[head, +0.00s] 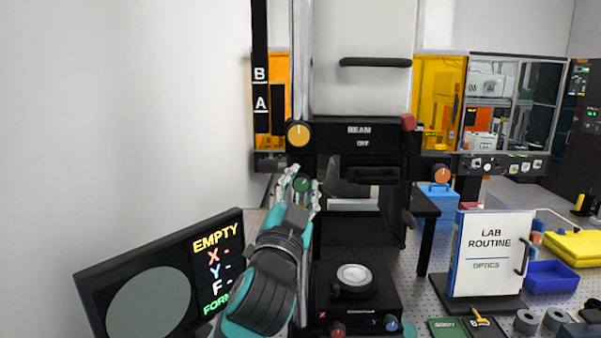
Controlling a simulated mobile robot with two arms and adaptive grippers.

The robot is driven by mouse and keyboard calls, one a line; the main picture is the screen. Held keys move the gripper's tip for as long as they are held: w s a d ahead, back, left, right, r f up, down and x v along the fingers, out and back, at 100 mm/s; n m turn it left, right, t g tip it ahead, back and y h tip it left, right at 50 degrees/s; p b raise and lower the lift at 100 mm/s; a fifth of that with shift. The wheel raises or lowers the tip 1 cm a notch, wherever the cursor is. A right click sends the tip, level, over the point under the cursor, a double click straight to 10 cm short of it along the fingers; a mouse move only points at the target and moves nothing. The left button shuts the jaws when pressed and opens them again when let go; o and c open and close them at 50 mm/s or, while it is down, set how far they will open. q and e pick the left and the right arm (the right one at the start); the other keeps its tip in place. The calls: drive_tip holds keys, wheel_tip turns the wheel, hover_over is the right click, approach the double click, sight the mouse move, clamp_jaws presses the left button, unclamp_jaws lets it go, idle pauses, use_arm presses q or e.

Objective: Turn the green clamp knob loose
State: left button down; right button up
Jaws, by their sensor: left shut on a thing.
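The green clamp knob (302,184) shows on the left side of the dark interferometer frame, below a yellow knob (299,133). My left gripper (301,181) is at the green knob, with its pale fingers on both sides of it. The fingers are shut on the knob, and its face shows between them. My left arm comes up from the bottom and hides part of the frame's left post.
A monitor reading EMPTY (215,240) stands at lower left, close to my left arm. The stage (380,284) with a round metal piece (353,279) sits below.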

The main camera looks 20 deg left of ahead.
use_arm(q)
drive_tip(key=m+h+p, duration=0.1)
drive_tip(key=m, duration=0.1)
drive_tip(key=m+p, duration=0.2)
drive_tip(key=shift+a+r+g+h, duration=0.1)
drive_tip(key=shift+r+g+h, duration=0.2)
drive_tip(key=shift+r+h, duration=0.1)
drive_tip(key=shift+m+h+p, duration=0.4)
drive_tip(key=shift+m+p, duration=0.1)
drive_tip(key=shift+m, duration=0.5)
drive_tip(key=shift+f+m+g+h, duration=0.1)
drive_tip(key=shift+m+g+h, duration=0.3)
drive_tip(key=shift+m, duration=0.6)
drive_tip(key=shift+m+g+p, duration=0.3)
drive_tip(key=shift+m+g, duration=0.4)
drive_tip(key=shift+m, duration=0.8)
drive_tip(key=c, duration=1)
unclamp_jaws()
drive_tip(key=shift+s, duration=0.1)
